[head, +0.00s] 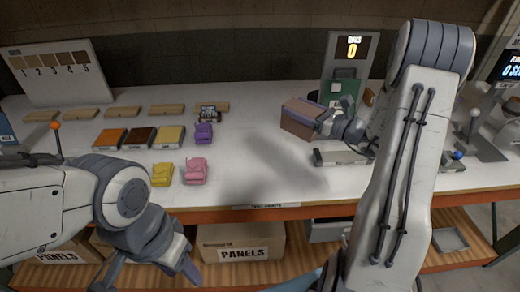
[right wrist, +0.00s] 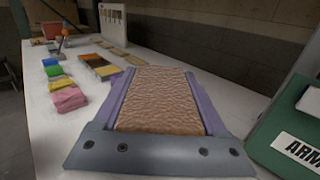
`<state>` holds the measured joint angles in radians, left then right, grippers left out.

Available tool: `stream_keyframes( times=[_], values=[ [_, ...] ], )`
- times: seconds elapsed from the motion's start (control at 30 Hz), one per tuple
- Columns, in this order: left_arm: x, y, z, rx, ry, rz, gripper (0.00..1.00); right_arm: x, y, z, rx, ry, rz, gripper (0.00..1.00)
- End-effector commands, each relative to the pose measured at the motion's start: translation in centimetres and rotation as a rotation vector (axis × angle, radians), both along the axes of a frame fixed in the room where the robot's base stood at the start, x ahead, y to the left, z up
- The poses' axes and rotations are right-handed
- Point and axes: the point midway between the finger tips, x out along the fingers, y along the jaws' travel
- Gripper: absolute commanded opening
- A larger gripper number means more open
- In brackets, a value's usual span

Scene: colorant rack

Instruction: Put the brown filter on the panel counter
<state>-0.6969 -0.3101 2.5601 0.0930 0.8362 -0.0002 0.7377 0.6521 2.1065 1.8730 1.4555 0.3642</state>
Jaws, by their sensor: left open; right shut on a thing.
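The brown filter (head: 298,125), a block with a rippled brown face, is held in my right gripper (head: 308,114) above the white table, right of its middle. In the right wrist view the filter (right wrist: 160,100) fills the space between the two purple fingers. The panel counter (head: 352,47) is a grey upright board with a display reading 0, standing at the back right, behind and right of the held filter. A green part (head: 341,92) shows at its base; my right arm hides some of this area. My left gripper (head: 150,276) is open and empty, low at the front left.
Orange, dark brown and yellow tiles (head: 139,138) lie at the left, near wooden blocks (head: 81,114). Purple, yellow and pink pouches (head: 196,171) lie close by. A numbered board (head: 56,72) stands behind. A grey tray (head: 338,157) lies below the filter. The middle table is clear.

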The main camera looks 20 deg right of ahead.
Motion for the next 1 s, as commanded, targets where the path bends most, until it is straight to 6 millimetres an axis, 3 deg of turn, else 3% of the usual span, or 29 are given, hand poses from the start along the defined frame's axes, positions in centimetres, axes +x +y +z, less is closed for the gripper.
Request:
stream_keyframes(
  times=[0.1, 0.27, 0.7, 1.0],
  values=[
    [0.0, 0.0, -1.4, 0.0, 0.0, 0.0, 0.5, -0.1, -0.3, -1.5, 0.0, 0.0, -0.004, 0.2],
    [0.0, 0.0, -1.1, 0.0, 0.0, 0.0, 0.5, 0.3, 1.0, -2.3, 0.004, 0.002, -0.003, 0.2],
    [0.0, 0.0, 0.8, 0.0, 0.0, 0.0, 0.5, 3.5, 9.4, -7.6, 0.002, 0.003, -0.003, 0.2],
    [0.0, 0.0, 1.4, 0.0, 0.0, 0.0, 0.5, 4.0, 10.6, -10.1, 0.002, 0.005, -0.005, 0.2]
  ],
)
